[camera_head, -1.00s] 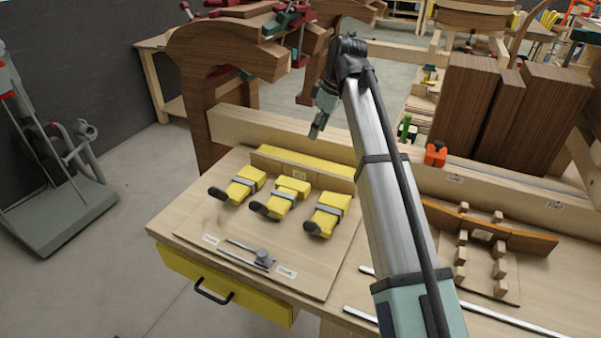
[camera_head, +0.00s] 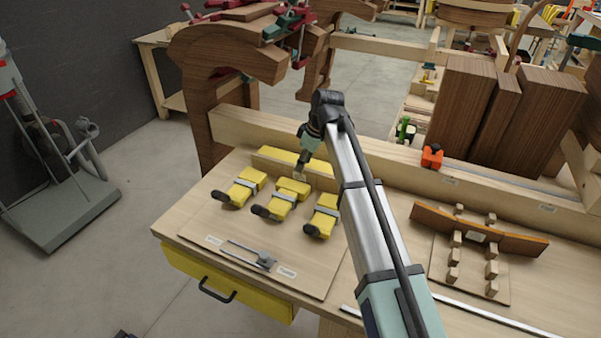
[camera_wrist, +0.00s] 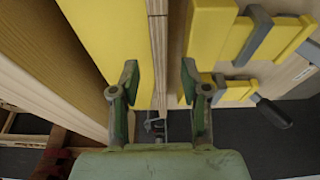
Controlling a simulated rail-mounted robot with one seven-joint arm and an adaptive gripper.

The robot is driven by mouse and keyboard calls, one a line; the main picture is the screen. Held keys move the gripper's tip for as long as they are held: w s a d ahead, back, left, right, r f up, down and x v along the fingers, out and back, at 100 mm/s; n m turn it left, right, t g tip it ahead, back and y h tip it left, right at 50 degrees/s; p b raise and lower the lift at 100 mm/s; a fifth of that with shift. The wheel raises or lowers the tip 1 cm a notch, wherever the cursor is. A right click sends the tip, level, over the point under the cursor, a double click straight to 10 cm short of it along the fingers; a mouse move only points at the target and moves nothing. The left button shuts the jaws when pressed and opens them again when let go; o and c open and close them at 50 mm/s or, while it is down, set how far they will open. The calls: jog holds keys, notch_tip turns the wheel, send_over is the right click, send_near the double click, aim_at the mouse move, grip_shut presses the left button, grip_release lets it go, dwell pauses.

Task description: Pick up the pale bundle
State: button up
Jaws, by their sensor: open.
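The pale bundle (camera_wrist: 157,35) appears in the wrist view as a narrow stack of thin light-wood layers, seen edge-on beside a broad yellow form block (camera_wrist: 108,35). It lies between my two spread fingertips and neither finger visibly touches it. In the head view my gripper (camera_head: 300,174) points down at the yellow form block (camera_head: 268,158) along the back of the board; the wrist view shows my gripper (camera_wrist: 159,75) open and empty. My gripper and arm hide part of the bundle's place in the head view.
A curved brown piece on a pegged board (camera_head: 470,250) lies to the right.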

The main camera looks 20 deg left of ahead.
aim_at(301, 175)
jog(key=shift+x, duration=1.35)
grip_shut()
jog(key=shift+r, duration=0.15)
